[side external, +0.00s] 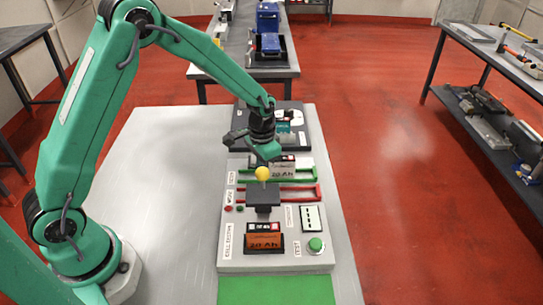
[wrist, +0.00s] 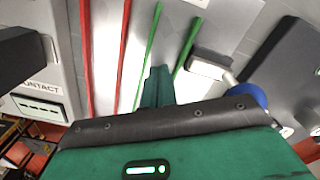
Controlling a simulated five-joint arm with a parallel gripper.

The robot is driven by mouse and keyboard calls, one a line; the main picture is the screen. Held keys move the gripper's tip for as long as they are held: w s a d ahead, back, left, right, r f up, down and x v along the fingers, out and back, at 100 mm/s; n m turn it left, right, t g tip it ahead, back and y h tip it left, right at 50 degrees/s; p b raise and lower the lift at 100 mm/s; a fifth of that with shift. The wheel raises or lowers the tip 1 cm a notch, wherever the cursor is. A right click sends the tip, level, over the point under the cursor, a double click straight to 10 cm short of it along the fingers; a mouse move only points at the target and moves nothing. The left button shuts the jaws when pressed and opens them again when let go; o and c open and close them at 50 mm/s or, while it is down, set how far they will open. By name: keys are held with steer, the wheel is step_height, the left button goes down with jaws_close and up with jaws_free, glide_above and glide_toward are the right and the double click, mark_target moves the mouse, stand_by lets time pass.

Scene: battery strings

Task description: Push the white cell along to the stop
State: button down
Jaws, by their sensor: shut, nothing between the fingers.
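The white cell (side external: 283,171), marked 20 Ah, stands upright by the green rails (side external: 305,175) in the side view. Its top is dark with small light and red patches. My gripper (side external: 268,153) is shut and empty, pointing down close to the cell's upper left; I cannot tell whether they touch. In the wrist view my shut fingers (wrist: 157,88) reach down between the green rails (wrist: 185,50). I cannot make out the white cell for sure there. The stop cannot be told apart from the rail ends.
Red rails (side external: 307,190) run nearer the camera. A yellow ball knob (side external: 263,173) rises above a black block (side external: 264,198). An orange cell (side external: 264,242) sits in the tester at front, beside a green button (side external: 316,244). A blue knob (wrist: 252,94) is right of my fingers.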

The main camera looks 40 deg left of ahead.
mark_target(277, 167)
steer(key=shift+w+d, duration=1.8)
stand_by(0.6)
steer(key=shift+s+a, duration=0.15)
steer(key=shift+s, duration=0.05)
steer(key=shift+s+a, duration=0.2)
stand_by(0.4)
steer(key=shift+r, duration=3.5)
steer(key=shift+r, duration=0.1)
